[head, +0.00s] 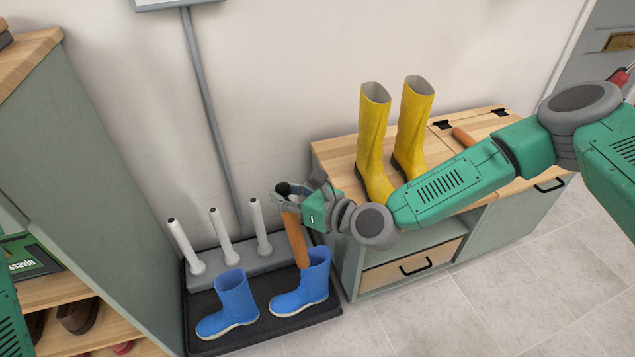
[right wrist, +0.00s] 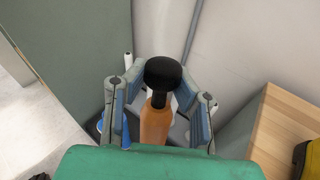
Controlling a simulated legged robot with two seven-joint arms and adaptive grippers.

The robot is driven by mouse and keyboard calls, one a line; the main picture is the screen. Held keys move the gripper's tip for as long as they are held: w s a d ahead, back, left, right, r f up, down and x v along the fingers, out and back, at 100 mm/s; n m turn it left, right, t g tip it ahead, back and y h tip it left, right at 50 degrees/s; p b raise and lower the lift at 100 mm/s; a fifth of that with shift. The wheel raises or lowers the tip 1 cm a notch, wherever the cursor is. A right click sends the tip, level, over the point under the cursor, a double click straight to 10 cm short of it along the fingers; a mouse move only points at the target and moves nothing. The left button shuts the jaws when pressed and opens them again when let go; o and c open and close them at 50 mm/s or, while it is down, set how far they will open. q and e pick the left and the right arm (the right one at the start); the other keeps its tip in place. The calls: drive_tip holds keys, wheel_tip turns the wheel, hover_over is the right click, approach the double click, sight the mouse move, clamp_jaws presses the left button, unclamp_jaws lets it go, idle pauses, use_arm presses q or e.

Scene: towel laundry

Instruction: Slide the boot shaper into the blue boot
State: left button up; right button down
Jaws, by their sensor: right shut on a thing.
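The boot shaper (head: 296,240) is an orange-brown wooden piece hanging nearly upright. My right gripper (head: 288,191) is shut on its upper end. In the right wrist view the shaper (right wrist: 156,125) stands between the fingers, its black knob (right wrist: 163,72) on top. Its lower end overlaps the left side of the opening of the right-hand blue boot (head: 306,287); I cannot tell whether it is inside the rim. A second blue boot (head: 232,302) stands to its left with its opening empty. My left gripper is not in view.
Both boots stand on a black tray (head: 205,341) in front of a grey rack with white pegs (head: 221,224). Yellow boots (head: 374,130) and another orange-brown piece (head: 463,137) are on the wooden bench (head: 340,155) at right. A green cabinet (head: 105,150) borders the left.

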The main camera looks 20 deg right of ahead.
drive_tip(key=shift+w+d+f+m+t+h+b, duration=1.25)
drive_tip(key=shift+d+m+t+h, duration=1)
drive_tip(key=shift+d, duration=1.6)
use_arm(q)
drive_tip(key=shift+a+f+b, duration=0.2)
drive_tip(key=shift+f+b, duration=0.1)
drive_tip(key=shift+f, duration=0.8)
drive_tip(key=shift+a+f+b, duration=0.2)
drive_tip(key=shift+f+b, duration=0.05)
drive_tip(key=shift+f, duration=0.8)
use_arm(e)
wheel_tip(320, 180, down, 19)
drive_tip(key=shift+w+a, duration=0.15)
drive_tip(key=shift+a, duration=0.25)
drive_tip(key=shift+n, duration=0.25)
